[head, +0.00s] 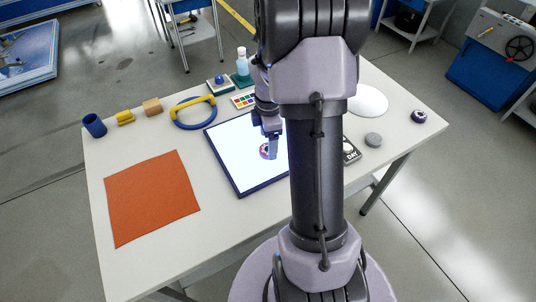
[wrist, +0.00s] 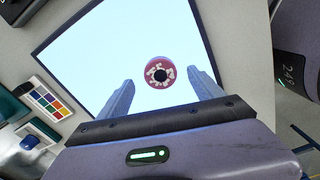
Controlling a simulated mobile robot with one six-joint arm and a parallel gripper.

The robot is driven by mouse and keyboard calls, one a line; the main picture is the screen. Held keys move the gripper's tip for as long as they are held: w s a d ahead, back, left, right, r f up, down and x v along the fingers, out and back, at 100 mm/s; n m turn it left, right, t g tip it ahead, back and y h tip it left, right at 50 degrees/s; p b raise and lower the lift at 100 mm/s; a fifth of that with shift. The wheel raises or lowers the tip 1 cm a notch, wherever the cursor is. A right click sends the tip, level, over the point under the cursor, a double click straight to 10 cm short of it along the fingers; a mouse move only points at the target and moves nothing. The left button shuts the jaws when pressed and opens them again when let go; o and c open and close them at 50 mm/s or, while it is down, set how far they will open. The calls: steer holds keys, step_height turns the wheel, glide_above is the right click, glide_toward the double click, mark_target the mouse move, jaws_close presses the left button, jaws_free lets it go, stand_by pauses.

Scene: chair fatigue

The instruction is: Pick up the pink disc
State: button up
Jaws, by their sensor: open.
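The pink disc (wrist: 161,74) lies on a bright white panel with a dark frame (wrist: 90,52). It has pale markings and a dark round centre. In the wrist view my gripper (wrist: 161,90) is open, with its two fingers apart and the disc showing between and just beyond their tips. Nothing is between the fingers that I can see held. In the head view the disc (head: 264,151) is partly hidden behind my gripper (head: 273,153), which hangs over the panel (head: 236,160).
An orange mat (head: 150,198) lies at left. A blue ring with a yellow bar (head: 195,112), a paint palette (head: 244,101) and a bottle (head: 242,67) stand behind the panel. A grey puck (head: 373,140), white plate (head: 369,100) and purple roll (head: 419,117) lie at right.

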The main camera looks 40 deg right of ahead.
step_height(320, 180, down, 3)
steer(key=shift+r+b, duration=0.1)
steer(key=shift+b, duration=0.2)
steer(key=shift+r, duration=0.1)
steer(key=shift+c, duration=0.7)
steer(key=c, duration=1.5)
steer(key=shift+r, duration=0.1)
